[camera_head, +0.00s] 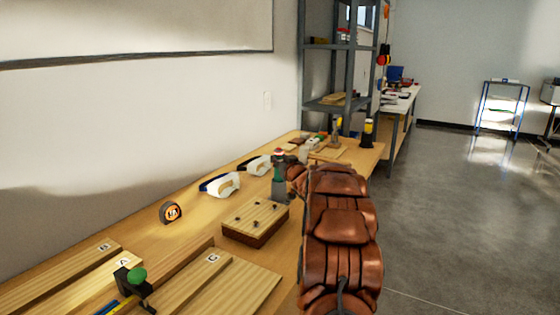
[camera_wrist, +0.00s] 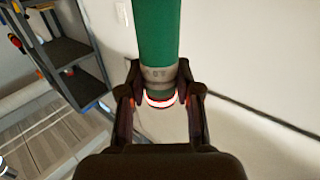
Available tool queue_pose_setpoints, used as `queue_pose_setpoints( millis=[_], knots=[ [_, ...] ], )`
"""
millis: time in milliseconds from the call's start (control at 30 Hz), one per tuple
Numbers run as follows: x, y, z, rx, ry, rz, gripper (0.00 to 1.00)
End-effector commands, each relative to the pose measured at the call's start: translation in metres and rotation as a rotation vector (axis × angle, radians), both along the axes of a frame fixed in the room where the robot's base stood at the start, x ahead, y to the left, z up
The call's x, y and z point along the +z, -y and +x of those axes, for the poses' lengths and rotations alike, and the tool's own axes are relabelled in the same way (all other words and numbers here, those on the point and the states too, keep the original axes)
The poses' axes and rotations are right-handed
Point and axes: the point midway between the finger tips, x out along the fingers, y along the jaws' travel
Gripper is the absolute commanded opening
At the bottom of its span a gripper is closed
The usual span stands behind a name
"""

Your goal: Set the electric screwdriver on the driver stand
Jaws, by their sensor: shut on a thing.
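The electric screwdriver (camera_head: 279,174) is upright, with a green body and a red band near its top. In the wrist view its green body and grey collar (camera_wrist: 160,74) lie between the fingers. My gripper (camera_wrist: 160,100) is shut on it; in the head view my gripper (camera_head: 291,172) reaches it from the right. A grey block-like piece (camera_head: 281,192), seemingly the driver stand, is directly below the green body on the bench. I cannot tell whether the screwdriver's lower end rests in it. My copper-coloured arm hides the bench to the right.
Lettered boards (camera_head: 205,285) and a green-knobbed clamp (camera_head: 136,280) are nearest. Several tools crowd the bench's far end.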

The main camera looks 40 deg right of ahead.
Motion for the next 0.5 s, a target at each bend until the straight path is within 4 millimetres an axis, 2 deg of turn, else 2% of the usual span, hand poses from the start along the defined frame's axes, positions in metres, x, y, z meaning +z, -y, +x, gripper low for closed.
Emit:
queue_pose_setpoints(
  millis=[500],
  knots=[
    [-0.0042, 0.0001, -0.0001, 0.0, 0.002, -0.001, 0.0]
  ],
)
